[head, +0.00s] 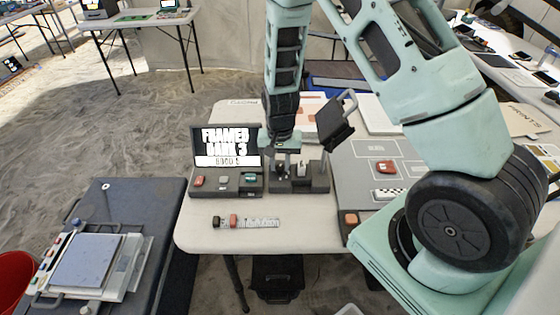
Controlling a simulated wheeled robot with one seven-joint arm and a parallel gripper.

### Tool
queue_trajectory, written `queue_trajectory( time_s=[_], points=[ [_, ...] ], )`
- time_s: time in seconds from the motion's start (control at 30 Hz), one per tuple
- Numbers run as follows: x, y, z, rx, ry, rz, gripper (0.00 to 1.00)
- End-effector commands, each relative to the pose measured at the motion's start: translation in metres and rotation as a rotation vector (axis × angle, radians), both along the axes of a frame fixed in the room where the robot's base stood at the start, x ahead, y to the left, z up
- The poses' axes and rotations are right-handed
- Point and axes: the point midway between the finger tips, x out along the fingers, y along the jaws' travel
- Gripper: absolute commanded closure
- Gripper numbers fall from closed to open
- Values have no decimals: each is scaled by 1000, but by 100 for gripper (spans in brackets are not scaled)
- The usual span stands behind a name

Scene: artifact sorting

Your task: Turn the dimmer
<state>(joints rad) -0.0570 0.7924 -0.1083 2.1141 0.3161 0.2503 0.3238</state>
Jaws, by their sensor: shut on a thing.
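My gripper (282,160) points down at the middle of the white table, at a dark grey stand (312,184) with upright posts. Its fingers are close together at the stand's left side and appear shut on the dimmer, a small part there that the fingers mostly hide. I cannot make out the dimmer's shape or how far it is turned. A dark tilted panel with a grey handle (336,126) is above the stand, just right of my gripper.
A small ruler-like strip (262,223) lies in front. A grey mat (367,165) with small pieces is at right.

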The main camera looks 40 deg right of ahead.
Motion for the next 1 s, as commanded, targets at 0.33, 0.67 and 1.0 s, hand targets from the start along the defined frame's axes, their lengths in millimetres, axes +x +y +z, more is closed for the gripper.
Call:
queue_trajectory(
  time_s=[0.33,0.67,1.0],
  points=[
    [0,0,2,-1,-1,-332,98],
    [0,0,3,-1,-1,-645,98],
    [1,-1,3,-2,-2,-969,98]
  ],
)
